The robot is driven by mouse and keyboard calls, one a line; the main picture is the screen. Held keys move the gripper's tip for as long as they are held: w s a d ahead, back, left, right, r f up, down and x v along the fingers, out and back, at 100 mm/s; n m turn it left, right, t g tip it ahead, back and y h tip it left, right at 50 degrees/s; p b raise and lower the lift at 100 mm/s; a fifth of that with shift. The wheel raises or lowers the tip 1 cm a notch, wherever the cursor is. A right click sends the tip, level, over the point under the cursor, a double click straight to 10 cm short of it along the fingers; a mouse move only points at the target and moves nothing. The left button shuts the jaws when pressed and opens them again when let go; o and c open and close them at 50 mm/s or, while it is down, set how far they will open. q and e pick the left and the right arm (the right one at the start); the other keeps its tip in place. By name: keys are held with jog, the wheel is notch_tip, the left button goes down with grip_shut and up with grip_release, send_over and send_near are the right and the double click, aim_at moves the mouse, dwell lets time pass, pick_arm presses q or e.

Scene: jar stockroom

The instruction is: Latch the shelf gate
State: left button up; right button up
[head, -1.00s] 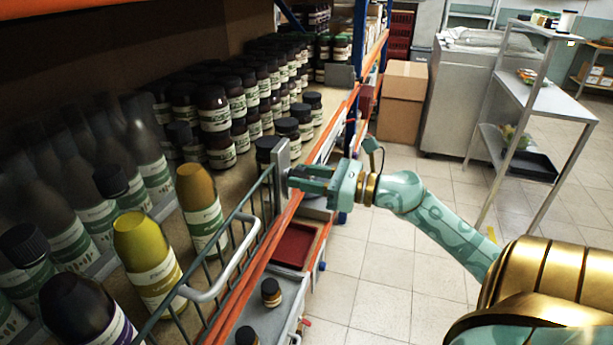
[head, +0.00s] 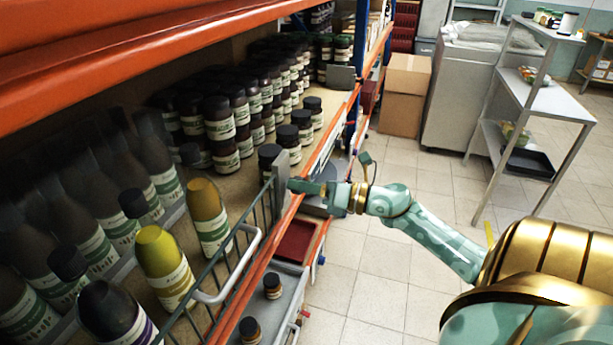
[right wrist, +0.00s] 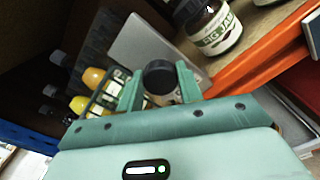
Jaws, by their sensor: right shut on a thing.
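The shelf gate (head: 259,214) is a green wire panel with a pale loop handle (head: 231,284), along the orange shelf edge at lower left in the head view. A grey upright plate (head: 282,168) stands at its far end; it also shows in the right wrist view (right wrist: 147,50). My right gripper (head: 297,186) is at this plate. In the right wrist view my right gripper (right wrist: 160,84) is shut on a dark round knob (right wrist: 159,76) in front of the plate. Whether the latch is engaged cannot be told. My left gripper is out of view.
Yellow-capped bottles (head: 163,254) and dark ones stand behind the gate. Many dark jars (head: 220,130) fill the shelf beyond. A grey tray with small jars (head: 272,286) lies below the edge. Open tiled floor (head: 370,285) lies to the right, with a cardboard box (head: 404,95) further back.

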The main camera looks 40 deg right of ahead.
jog(key=m+p, duration=0.8)
jog(key=m, duration=0.2)
jog(key=shift+m, duration=0.3)
dwell(0.4)
jog(key=o, duration=1)
jog(key=shift+d+f, duration=0.1)
jog(key=b+v, duration=0.1)
jog(key=v, duration=1.5)
jog(key=shift+s+d, duration=0.1)
